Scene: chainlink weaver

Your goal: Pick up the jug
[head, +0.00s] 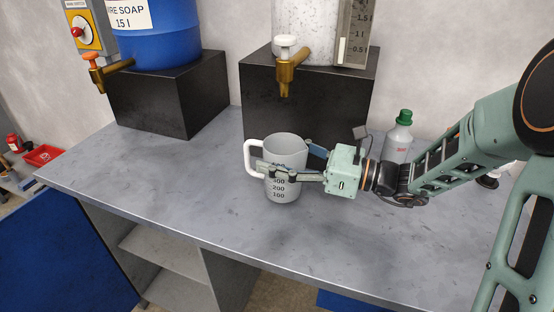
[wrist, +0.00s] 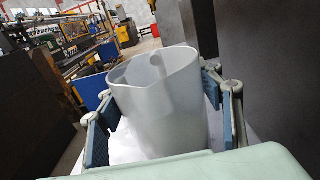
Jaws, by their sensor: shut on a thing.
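The jug (head: 287,150) is a pale grey measuring jug with dark markings and a white handle on its left side in the head view. It is upright, at the counter in front of the right black block. I cannot tell whether its base touches the counter. My gripper (head: 268,170) reaches in from the right and is shut around the jug's body, one finger across the front. In the wrist view the jug (wrist: 160,100) fills the space between the two finger pads, and its open top shows no visible contents. The far finger is mostly hidden behind the jug in the head view.
The grey counter (head: 150,170) is clear to the left and front. A black block (head: 310,110) with a brass tap (head: 288,75) stands behind the jug. Another black block (head: 170,95) bears a blue soap drum (head: 165,35). A green-capped bottle (head: 398,140) stands behind my arm.

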